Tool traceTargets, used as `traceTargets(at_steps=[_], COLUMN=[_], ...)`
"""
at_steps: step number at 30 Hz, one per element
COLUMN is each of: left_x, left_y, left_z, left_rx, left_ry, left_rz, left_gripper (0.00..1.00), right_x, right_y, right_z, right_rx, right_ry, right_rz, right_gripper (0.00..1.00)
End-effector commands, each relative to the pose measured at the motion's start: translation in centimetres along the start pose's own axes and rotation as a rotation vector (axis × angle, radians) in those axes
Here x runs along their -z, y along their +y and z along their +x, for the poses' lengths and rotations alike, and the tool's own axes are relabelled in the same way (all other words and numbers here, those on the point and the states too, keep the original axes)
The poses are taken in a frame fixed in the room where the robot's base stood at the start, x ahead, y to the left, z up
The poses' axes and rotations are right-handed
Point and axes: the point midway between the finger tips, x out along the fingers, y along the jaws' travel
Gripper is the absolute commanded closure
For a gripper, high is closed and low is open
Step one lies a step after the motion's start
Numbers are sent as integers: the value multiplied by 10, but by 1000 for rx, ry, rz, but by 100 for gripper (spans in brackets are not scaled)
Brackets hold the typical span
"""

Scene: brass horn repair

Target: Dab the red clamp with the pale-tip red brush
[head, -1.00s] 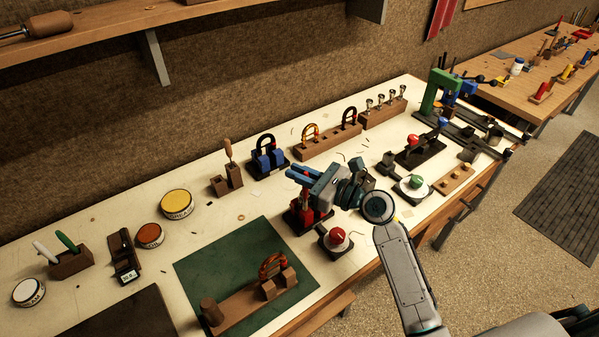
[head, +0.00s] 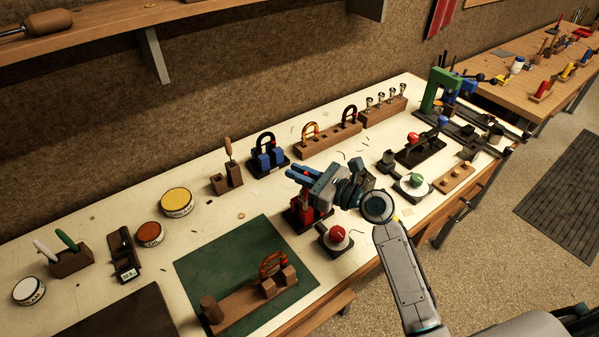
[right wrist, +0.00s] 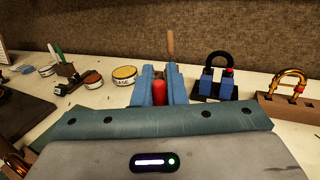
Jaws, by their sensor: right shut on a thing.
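My right gripper (head: 301,176) is over the middle of the bench with its blue fingers shut on a red brush. In the right wrist view the red rounded end of the brush (right wrist: 159,91) shows between the fingers (right wrist: 160,84). Its pale tip is hidden. The red clamp (head: 304,213) stands on a dark base right below the gripper, partly covered by it. I cannot tell whether the brush touches the clamp. My left gripper is not in view.
A red knob on a dark base (head: 336,237) stands close in front of the clamp. A blue clamp (head: 268,157) stands behind it. A green mat (head: 215,268) with a wooden rack lies to the left. A brush holder (head: 72,263) and round tins stand farther left.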

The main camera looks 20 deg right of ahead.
Motion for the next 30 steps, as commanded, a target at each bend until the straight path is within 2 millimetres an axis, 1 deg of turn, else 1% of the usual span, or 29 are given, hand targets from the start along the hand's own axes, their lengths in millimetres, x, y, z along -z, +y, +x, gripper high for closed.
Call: traceTargets(at_steps=[30], left_x=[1], left_y=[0], left_z=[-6], left_rx=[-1], left_ry=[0], left_rz=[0], left_gripper=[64], right_x=[3], right_y=[0], right_z=[0], right_rx=[0], right_ry=[3], right_rz=[1], right_gripper=[100])
